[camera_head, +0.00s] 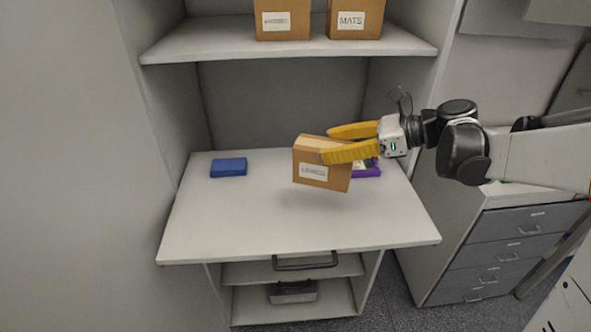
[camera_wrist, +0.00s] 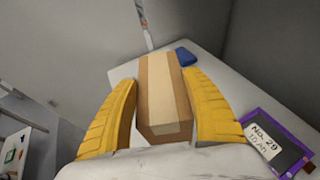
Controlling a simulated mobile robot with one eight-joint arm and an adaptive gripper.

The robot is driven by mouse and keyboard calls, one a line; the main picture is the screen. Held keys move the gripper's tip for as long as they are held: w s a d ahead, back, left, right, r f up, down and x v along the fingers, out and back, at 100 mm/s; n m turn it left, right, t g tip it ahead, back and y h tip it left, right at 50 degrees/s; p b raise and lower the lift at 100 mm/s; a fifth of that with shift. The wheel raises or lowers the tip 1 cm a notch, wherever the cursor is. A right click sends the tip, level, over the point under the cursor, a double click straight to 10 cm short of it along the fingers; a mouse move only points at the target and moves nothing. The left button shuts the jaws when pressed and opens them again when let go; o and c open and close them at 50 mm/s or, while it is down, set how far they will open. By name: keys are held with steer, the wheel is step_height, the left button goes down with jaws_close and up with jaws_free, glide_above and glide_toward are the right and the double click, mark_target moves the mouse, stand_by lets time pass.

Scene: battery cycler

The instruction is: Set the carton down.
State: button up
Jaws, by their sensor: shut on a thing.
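A brown carton (camera_head: 318,172) with a white label hangs a little above the white work surface (camera_head: 230,220), slightly tilted, with a soft shadow below it. My gripper (camera_head: 336,142) has yellow fingers and reaches in from the right. It is shut on the carton, one finger on each side. In the wrist view the carton (camera_wrist: 164,95) lies between the two yellow fingers (camera_wrist: 160,110). The label's writing is too small to read surely.
A blue box (camera_head: 228,167) lies at the back left of the surface. A purple-edged item (camera_head: 372,171) lies behind the carton, partly hidden; the wrist view shows it as a labelled device (camera_wrist: 277,142). Two cartons stand on the upper shelf (camera_head: 220,42). The surface's front and left are clear.

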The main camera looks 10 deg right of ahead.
steer(key=shift+s+d+r, duration=0.1)
steer(key=shift+s+d, duration=0.05)
steer(key=shift+d, duration=0.2)
steer(key=shift+s+a+f, duration=0.1)
steer(key=shift+a+f, duration=0.15)
steer(key=shift+f, duration=0.05)
steer(key=s+a+f+b, duration=0.1)
steer(key=a+f, duration=0.9)
steer(key=a, duration=0.1)
steer(key=shift+s+f+b, duration=0.2)
steer(key=shift+f+b, duration=0.1)
steer(key=shift+b, duration=0.05)
steer(key=shift+f, duration=0.15)
steer(key=o, duration=1.4)
steer(key=shift+d, duration=0.1)
